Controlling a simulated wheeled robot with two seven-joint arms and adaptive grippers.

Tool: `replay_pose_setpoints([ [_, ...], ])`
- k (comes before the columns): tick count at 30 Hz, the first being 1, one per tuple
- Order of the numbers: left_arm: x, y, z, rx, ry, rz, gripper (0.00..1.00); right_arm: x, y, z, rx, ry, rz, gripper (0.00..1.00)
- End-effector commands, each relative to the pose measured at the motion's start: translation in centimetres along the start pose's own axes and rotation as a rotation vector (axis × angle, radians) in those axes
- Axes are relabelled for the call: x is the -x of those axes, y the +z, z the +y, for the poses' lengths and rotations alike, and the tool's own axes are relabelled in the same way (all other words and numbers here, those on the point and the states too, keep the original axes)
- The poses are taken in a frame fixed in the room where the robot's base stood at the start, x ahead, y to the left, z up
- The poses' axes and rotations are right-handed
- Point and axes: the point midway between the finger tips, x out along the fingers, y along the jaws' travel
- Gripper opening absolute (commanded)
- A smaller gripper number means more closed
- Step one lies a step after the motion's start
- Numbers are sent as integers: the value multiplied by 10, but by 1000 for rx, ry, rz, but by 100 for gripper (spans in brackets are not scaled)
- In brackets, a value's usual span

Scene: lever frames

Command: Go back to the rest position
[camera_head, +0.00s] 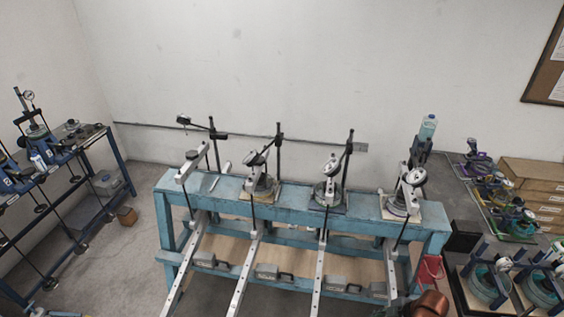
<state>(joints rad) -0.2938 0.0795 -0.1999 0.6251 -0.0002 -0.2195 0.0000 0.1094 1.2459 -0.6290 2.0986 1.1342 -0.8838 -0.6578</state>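A blue rack (118,160) with more apparatus stands at the left. At the right are a dark counter (450,165), wooden drawers (535,190) and more devices. A red bucket (430,270) is by the bench's right leg.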

Motion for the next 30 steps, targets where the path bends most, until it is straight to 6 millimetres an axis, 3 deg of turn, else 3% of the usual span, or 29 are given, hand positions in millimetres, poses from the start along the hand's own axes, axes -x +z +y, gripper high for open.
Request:
replay_pose_setpoints([
  [9, 0, 14, 0, 2, 0, -18, 40, -34, -44, -47, -94, 10, 36, 26],
  [15, 0, 13, 0, 2, 0, -17, 40, -39, -68, -76, -299, 91, 39, 26],
  [19, 0, 11, 0, 2, 0, -14, 40, -28, -61, -90, -506, 173, 8, 26],
  [30, 0, 8, -1, 1, -1, -10, 40, 17, 2, -140, -1006, 341, -140, 26],
])
